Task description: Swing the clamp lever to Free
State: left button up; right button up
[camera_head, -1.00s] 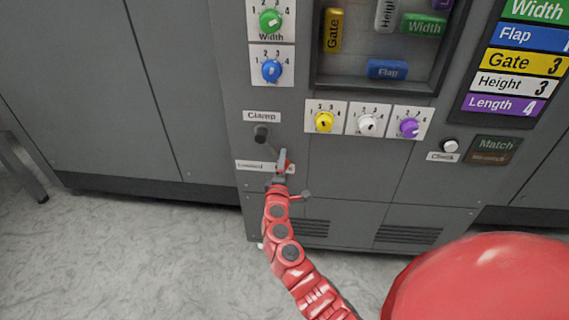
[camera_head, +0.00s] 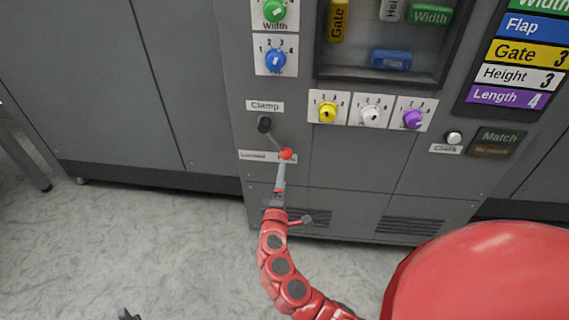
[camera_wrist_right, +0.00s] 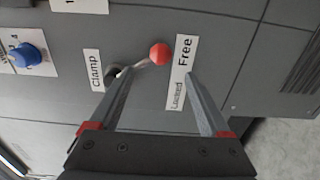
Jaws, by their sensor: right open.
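The clamp lever (camera_head: 275,139) sits on the grey cabinet front under the Clamp label (camera_head: 265,106). Its arm slants down and right from a dark pivot to a red knob (camera_head: 286,154). The knob is at the Free end of the Locked/Free label (camera_head: 254,156); the wrist view shows the red knob (camera_wrist_right: 159,54) beside the word Free (camera_wrist_right: 184,50). My right gripper (camera_head: 283,167) is open just below the knob. In the wrist view its two fingers are apart with nothing held between them. A small dark tip at the bottom edge may be my left gripper (camera_head: 127,314).
Green (camera_head: 275,10), blue (camera_head: 275,60), yellow (camera_head: 327,112), white (camera_head: 370,116) and purple (camera_head: 413,119) dials surround the lever on the panel. A white Check button (camera_head: 454,137) is to the right. The floor in front of the cabinet is clear.

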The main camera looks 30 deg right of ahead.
jog(key=v, duration=0.6)
dwell(0.3)
